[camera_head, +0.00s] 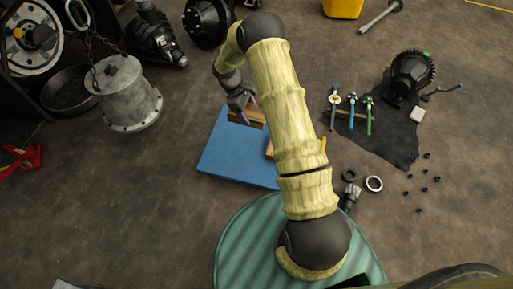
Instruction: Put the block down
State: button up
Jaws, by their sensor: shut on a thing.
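My gripper (246,107) is at the far edge of a blue square board (228,160), seen from above. It is shut on a brown wooden block (240,118), whose long side faces me. I cannot tell whether the block touches the board or hangs just above it. My arm covers the right part of the board. Another piece of light wood (268,150) shows beside my arm on the board, mostly hidden.
A dark cloth (385,140) at right holds several coloured-handled tools and a black gear (412,72). Rings and small bolts lie below it. A grey metal drum (126,95) hangs on a chain at left. A ridged green round surface (245,235) is under my arm.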

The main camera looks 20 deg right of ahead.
jog(key=w+a+f+n+t+b, duration=0.1)
jog(key=w+f+n+t+b, duration=0.2)
jog(key=f+n, duration=0.4)
jog(key=w+a+f+n+t+y+b, duration=0.1)
jog(key=w+a+f+n+t+b, duration=0.1)
jog(key=w+f+n, duration=0.3)
notch_tip(320, 180, down, 3)
jog(key=n+t+b, duration=0.1)
jog(key=n, duration=0.5)
jog(key=shift+w+a+n+t+b, duration=0.2)
jog(key=shift+a+n+t+b, duration=0.1)
jog(key=shift+n+b, duration=0.1)
jog(key=b, duration=0.4)
send_near(239, 136)
jog(key=shift+w+d+f, duration=0.35)
jog(key=shift+w+d, duration=0.4)
jog(key=shift+f, duration=0.1)
notch_tip(239, 136, down, 4)
jog(key=shift+r+b, duration=0.15)
jog(key=shift+b, duration=1.05)
